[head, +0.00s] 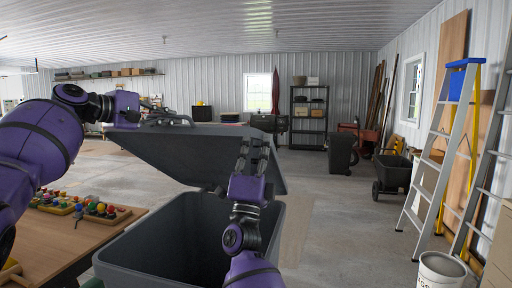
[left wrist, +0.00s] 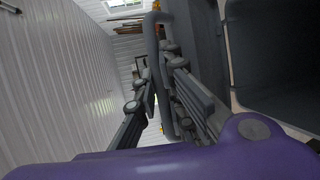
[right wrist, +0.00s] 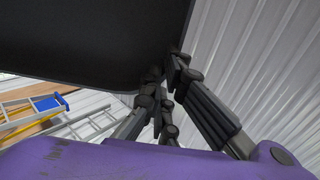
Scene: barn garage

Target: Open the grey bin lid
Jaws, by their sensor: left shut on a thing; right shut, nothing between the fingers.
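The grey bin (head: 140,255) stands in front of me with its opening showing. Its grey lid (head: 205,155) is raised and tilted above the opening; it also shows as a dark panel in the right wrist view (right wrist: 90,40). My left gripper (head: 178,121) is at the lid's upper left edge. In the left wrist view its fingers are shut on the lid's bar handle (left wrist: 153,45). My right gripper (head: 254,148) is upright at the right part of the lid, shut and empty. In the right wrist view its fingertips are at the lid's edge; contact is unclear.
A wooden table (head: 60,240) with colourful toys (head: 100,210) stands to the left of the bin. On the right are a stepladder (head: 440,150), a white bucket (head: 440,270) and a dark cart (head: 392,172). Concrete floor right of the bin is clear.

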